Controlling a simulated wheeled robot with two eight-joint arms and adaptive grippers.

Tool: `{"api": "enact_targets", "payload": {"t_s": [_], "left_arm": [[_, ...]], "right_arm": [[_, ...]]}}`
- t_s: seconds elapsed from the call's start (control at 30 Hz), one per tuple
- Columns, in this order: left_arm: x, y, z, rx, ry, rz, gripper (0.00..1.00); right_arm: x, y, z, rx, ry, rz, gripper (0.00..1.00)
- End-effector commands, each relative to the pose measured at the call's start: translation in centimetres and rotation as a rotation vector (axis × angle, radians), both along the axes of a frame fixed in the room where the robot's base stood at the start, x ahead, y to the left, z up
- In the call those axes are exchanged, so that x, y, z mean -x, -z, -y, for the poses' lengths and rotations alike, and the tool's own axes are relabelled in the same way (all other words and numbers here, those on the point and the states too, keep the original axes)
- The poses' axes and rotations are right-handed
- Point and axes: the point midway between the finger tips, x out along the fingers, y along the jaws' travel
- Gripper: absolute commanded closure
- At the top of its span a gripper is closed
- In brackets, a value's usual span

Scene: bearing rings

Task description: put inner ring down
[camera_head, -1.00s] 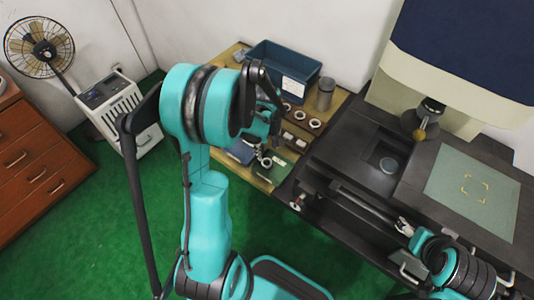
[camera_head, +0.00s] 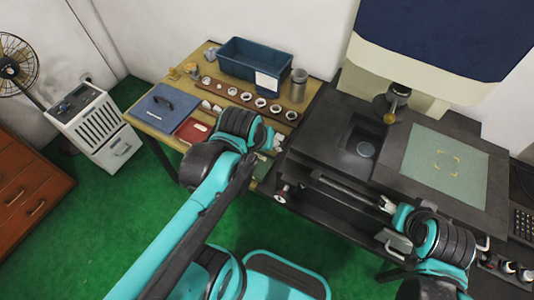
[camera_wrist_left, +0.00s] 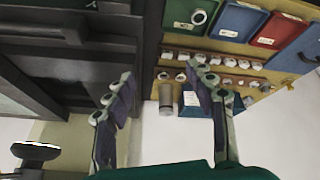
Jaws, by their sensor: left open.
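My left gripper (camera_head: 278,141) is open, at the right end of the wooden table beside the black machine. In the left wrist view its two fingers (camera_wrist_left: 162,98) are wide apart with nothing between them. In the head view the green tray is mostly hidden by my left arm. Several rings (camera_head: 246,96) sit in a row on a brown rack. My right gripper (camera_head: 386,205) is over the machine's front; its jaw opening is too small to judge.
A blue bin (camera_head: 237,68) and a metal cylinder (camera_head: 298,85) stand at the back. The black machine (camera_head: 320,150) borders the table on the right. Green floor is free in front.

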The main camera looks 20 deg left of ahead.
Motion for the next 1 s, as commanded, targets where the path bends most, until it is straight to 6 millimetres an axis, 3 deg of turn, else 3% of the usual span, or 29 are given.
{"api": "enact_targets", "payload": {"t_s": [0.1, 0.27, 1.0], "left_arm": [[1.9, -0.4, 1.4, -0.062, 0.141, 0.071, 0.45], [2.9, -0.7, 2.2, -0.113, 0.240, 0.124, 0.45], [3.0, -0.7, 2.4, -0.123, 0.258, 0.134, 0.45]], "right_arm": [[0.0, 0.0, 0.0, 0.000, 0.000, 0.000, 0.37], [0.0, 0.0, 0.0, 0.000, 0.000, 0.000, 0.37], [0.0, 0.0, 0.0, 0.000, 0.000, 0.000, 0.37]]}}
